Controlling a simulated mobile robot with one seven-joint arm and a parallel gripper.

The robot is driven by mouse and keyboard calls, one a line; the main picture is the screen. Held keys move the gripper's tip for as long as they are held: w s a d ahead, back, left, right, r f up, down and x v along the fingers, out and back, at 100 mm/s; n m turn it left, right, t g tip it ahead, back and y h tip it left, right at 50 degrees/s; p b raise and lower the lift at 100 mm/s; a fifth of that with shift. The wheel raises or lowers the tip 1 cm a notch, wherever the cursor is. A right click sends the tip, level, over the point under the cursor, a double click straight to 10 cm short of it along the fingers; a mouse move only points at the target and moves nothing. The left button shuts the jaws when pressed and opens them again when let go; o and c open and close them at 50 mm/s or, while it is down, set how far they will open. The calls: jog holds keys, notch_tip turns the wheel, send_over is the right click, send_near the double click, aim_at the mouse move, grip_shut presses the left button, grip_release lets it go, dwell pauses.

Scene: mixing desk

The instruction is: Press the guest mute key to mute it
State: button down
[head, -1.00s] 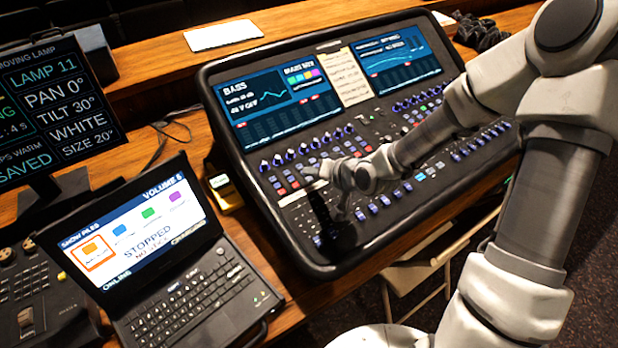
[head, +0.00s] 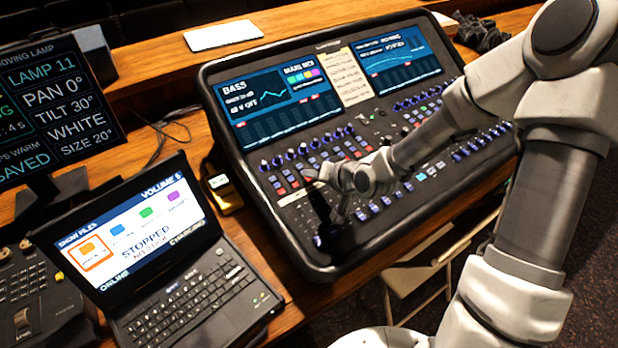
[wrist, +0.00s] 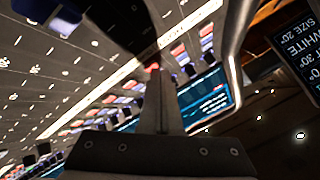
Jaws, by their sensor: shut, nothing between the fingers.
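The mixing desk (head: 275,243) has rows of small red, white and blue keys (head: 281,191) below its screens. Similar keys (wrist: 178,48) show close up in the wrist view. I cannot read their labels, so I cannot tell which one is the guest mute key or whether it is lit. My gripper (head: 314,194) is shut and empty, low over the left-middle of the desk. Its narrow fingertips (wrist: 157,72) appear close to the pale strip (wrist: 105,88) beside the key rows. I cannot tell whether they touch the desk. The gripper and wrist hide some keys behind them.
Blue knobs (head: 387,202) line the desk's front part. An open laptop (head: 193,303) and a small yellow-black box (head: 224,193) stand to its left. A lamp monitor (head: 62,110) is at far left. A folding chair (head: 420,277) stands below the front edge.

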aim_at(314, 186)
jog(key=shift+r, duration=0.1)
jog(key=shift+s+r+p, duration=0.1)
jog(key=shift+r+p, duration=0.5)
jog(key=shift+p, duration=0.05)
jog(key=r+p, duration=0.4)
jog(key=r, duration=0.1)
jog(key=shift+s+d+p, duration=0.15)
jog(key=shift+s+p, duration=0.05)
jog(key=shift+p, duration=0.2)
dwell(0.5)
